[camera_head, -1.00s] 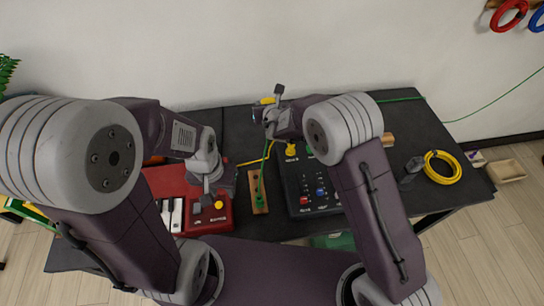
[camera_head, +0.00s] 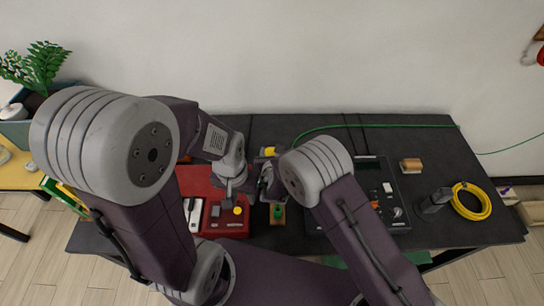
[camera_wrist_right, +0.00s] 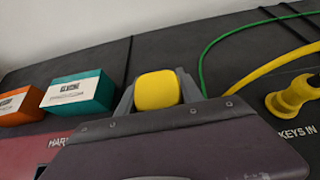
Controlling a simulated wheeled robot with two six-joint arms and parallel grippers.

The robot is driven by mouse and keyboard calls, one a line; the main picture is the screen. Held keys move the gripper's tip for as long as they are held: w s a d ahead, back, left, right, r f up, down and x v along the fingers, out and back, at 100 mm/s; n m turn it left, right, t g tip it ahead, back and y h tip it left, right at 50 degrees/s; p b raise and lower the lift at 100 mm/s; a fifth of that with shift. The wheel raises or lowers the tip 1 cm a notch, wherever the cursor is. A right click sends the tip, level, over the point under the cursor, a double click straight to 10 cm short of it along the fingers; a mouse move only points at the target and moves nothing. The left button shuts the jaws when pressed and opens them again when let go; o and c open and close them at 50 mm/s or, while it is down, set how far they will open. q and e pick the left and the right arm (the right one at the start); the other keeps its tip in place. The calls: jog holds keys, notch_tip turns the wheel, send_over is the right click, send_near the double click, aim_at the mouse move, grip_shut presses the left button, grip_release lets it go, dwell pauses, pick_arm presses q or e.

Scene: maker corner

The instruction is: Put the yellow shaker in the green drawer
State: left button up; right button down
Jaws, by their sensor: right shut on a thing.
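The yellow shaker (camera_wrist_right: 157,90) is between the fingers of my right gripper (camera_wrist_right: 158,98) in the right wrist view; only its rounded yellow end shows above the gripper body. In the head view its yellow end (camera_head: 268,151) shows just beyond my right gripper (camera_head: 267,172), over the middle of the dark table. My left gripper (camera_head: 231,196) points down over the red keyboard; its finger gap is unclear. A green surface (camera_head: 414,258) shows below the table's front edge, partly behind my right arm; I cannot tell whether it is the green drawer or how far it is open.
A red keyboard (camera_head: 238,224) lies under my left gripper and a black mixer (camera_head: 393,199) lies right of it. A yellow cable coil (camera_head: 484,201) is at the right. A teal box (camera_wrist_right: 78,92) and an orange box (camera_wrist_right: 20,106) stand left of the shaker in the wrist view.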

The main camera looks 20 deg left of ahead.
notch_tip(320, 180, down, 3)
jog(key=shift+w+r, duration=0.1)
jog(key=shift+r, duration=0.05)
jog(key=c, duration=0.8)
grip_release()
jog(key=shift+o, duration=0.2)
